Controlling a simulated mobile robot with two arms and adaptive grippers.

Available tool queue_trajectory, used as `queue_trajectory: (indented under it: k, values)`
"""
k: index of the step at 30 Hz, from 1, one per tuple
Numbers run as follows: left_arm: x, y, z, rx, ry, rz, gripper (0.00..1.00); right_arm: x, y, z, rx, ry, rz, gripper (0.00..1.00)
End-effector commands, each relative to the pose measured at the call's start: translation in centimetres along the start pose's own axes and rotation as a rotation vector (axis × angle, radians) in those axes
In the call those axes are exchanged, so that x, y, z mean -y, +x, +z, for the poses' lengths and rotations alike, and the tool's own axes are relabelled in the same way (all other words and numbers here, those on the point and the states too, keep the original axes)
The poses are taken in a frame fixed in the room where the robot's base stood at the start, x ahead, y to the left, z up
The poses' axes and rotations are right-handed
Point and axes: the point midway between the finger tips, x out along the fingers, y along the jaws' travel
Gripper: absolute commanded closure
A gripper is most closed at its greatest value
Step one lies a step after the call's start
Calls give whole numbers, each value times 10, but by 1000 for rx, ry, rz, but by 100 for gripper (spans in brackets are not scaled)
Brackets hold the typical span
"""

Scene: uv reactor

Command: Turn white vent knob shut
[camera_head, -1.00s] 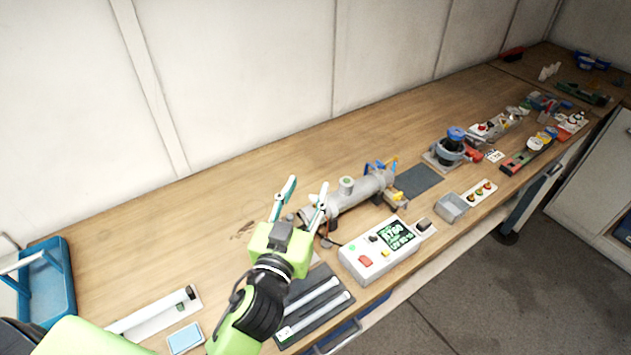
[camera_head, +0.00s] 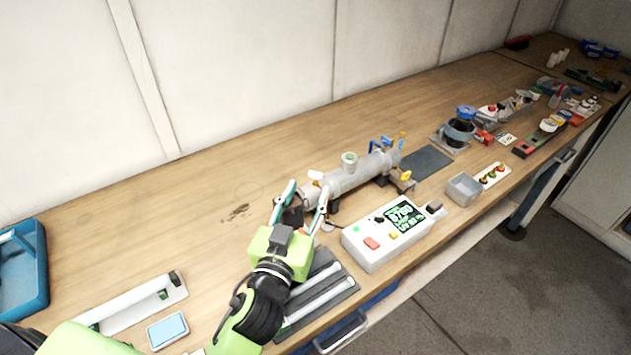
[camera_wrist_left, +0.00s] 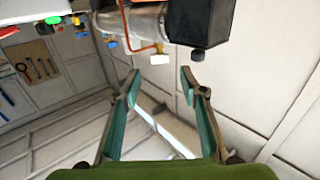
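The grey cylindrical reactor (camera_head: 362,173) lies on the bench, with blue and yellow valve handles at its far right end. My left gripper (camera_head: 306,190) is at its near left end, fingers spread and nothing between the tips. A small white part (camera_head: 316,175) shows just beyond the right fingertip. In the left wrist view, a white knob (camera_wrist_left: 160,59) hangs under the reactor's body, near a black hexagonal end cap (camera_wrist_left: 197,27). The knob is beyond the open fingers (camera_wrist_left: 160,77) and apart from them. Its turn position is hard to tell. My right gripper is out of view.
A white control box (camera_head: 386,236) with a lit display stands in front of the reactor. A dark tray (camera_head: 333,290) with pale tubes lies near my left wrist. A grey bin (camera_head: 463,190) is further right. The bench behind the reactor is clear.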

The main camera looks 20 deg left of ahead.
Motion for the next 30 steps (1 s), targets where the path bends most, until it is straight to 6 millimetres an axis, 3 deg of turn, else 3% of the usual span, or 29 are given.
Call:
queue_trajectory:
  k: [15, 26, 27, 30]
  values:
    - [0, 66, -2, -1, 1, 1, 61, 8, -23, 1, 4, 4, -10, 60]
    - [0, 73, 0, 0, 1, 1, 61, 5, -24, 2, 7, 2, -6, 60]
    - [0, 73, 0, 0, 1, 1, 64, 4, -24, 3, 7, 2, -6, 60]
    - [0, 73, 0, 0, 1, 1, 90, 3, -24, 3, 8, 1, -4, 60]
